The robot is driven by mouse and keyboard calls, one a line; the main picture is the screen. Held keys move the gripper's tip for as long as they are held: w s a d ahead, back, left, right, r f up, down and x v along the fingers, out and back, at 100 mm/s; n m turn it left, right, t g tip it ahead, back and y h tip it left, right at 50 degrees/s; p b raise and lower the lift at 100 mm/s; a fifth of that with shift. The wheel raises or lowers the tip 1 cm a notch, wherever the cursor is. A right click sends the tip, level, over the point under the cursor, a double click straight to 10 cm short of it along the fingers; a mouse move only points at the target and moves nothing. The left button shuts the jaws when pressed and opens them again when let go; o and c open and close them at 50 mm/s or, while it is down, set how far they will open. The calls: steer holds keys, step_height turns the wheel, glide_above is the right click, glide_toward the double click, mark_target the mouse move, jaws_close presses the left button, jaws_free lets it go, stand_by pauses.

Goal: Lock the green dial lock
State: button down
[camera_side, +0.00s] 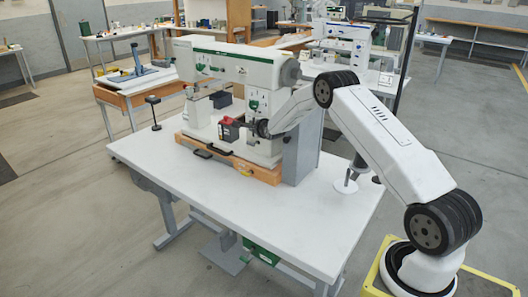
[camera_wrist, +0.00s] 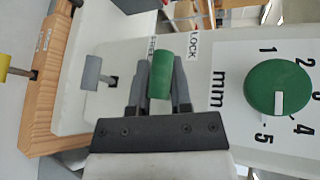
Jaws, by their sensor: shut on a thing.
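The green dial lock's knob (camera_wrist: 161,74) shows in the wrist view as a short green bar, upright in the picture, between my gripper's dark fingers. My gripper (camera_wrist: 160,82) comes in from the bottom and is shut on this knob. The sideways word LOCK (camera_wrist: 194,45) shows just right of the knob. The word FREE (camera_wrist: 152,46) is partly hidden behind the knob and fingers. I cannot tell which word the knob points at. In the side view my arm reaches the front of the white press (camera_side: 225,65), and the knob is not clearly visible there.
A larger green dial (camera_wrist: 279,89) with numbers and mm sits right of my gripper. A grey knob (camera_wrist: 91,72) and a yellow knob (camera_wrist: 5,68) stick out at the left. The press stands on a wooden base (camera_side: 262,173). The table front (camera_side: 240,218) is clear.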

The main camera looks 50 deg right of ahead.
steer(key=shift+r, duration=0.15)
steer(key=c, duration=0.6)
jaws_free()
steer(key=shift+o, duration=0.2)
steer(key=shift+s, duration=0.1)
steer(key=v, duration=0.7)
steer(key=shift+s+a, duration=0.15)
steer(key=shift+s, duration=0.05)
